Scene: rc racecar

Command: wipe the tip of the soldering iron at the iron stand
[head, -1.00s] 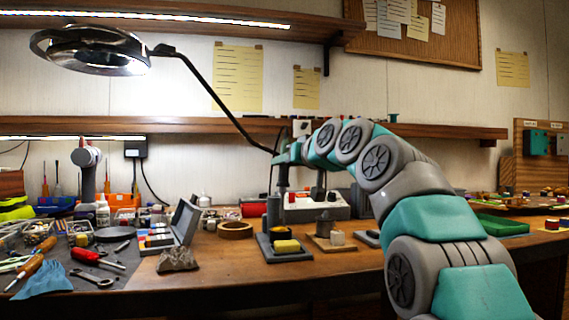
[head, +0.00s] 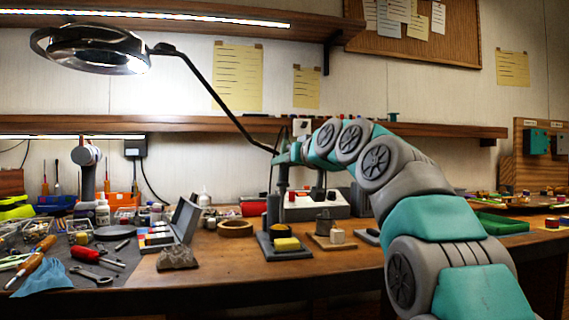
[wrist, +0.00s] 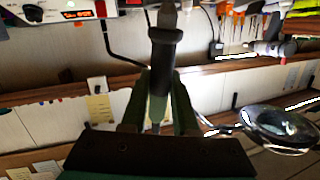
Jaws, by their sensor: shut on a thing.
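The iron stand (head: 292,255) is a dark base on the bench, with a yellow sponge (head: 287,244) at its front, a round cup of brass-coloured wool (head: 281,227) behind it and an upright dark holder (head: 273,210) at its left. My gripper (head: 283,160) is above the stand, pointing down. In the wrist view my gripper (wrist: 160,110) is shut on the dark handle of the soldering iron (wrist: 165,45), which runs straight out between the fingers. In the head view the iron (head: 283,183) hangs roughly upright near the holder and wool cup. I cannot make out its tip.
A white and grey station (head: 315,207) stands behind. A small wooden board (head: 333,242) with pieces on it is to the right. A wooden ring (head: 235,228) and an open case (head: 180,223) are to the left. A lamp arm (head: 225,95) passes close to my gripper.

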